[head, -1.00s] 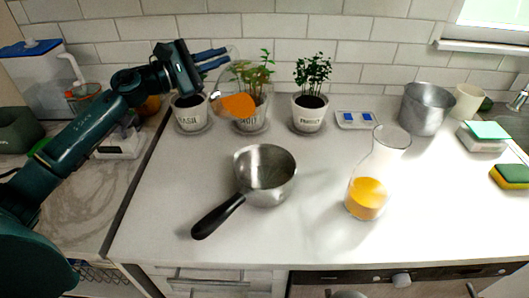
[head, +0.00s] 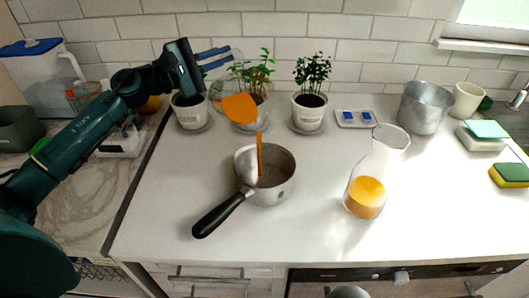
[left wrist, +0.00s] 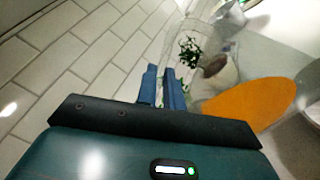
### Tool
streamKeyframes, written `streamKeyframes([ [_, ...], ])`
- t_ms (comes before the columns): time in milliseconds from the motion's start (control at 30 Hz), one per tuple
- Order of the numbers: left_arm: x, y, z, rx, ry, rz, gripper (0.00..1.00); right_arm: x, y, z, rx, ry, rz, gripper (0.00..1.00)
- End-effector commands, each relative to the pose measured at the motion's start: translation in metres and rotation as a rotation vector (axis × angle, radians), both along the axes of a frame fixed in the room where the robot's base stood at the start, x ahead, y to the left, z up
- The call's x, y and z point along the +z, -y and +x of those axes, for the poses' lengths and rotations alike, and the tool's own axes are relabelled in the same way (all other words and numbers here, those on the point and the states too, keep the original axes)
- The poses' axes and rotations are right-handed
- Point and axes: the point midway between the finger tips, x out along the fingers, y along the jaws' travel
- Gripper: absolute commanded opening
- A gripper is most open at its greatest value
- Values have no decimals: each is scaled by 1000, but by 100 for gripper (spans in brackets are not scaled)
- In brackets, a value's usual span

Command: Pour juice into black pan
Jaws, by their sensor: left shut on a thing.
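My left gripper (head: 214,60) is shut on a clear glass carafe at the back left, above the plant pots. The held carafe is tipped, with orange juice (head: 239,107) gathered at its low end. A thin orange stream (head: 259,150) falls from it into the steel pan with the black handle (head: 218,214), which stands on the counter. In the left wrist view the blue fingers (left wrist: 161,87) are on the glass and the orange juice (left wrist: 252,102) shows at right. A second glass carafe with juice (head: 366,195) stands upright right of the pan.
Potted plants (head: 310,105) line the back wall. A scale (head: 356,118), a grey metal pot (head: 425,108), a cream mug (head: 467,100) and a sponge (head: 510,176) are further right. The counter (head: 315,225) is clear between the pan and the standing carafe.

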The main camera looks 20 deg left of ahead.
Motion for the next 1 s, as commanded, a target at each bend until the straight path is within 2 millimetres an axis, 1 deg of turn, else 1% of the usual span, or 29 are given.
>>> streamKeyframes([
  [567,4,5,-5,0,43,41,0,-1,1,-3,-3,-10,0,36],
  [1000,4,8,-8,1,68,67,0,1,1,0,-5,-5,-1,36],
])
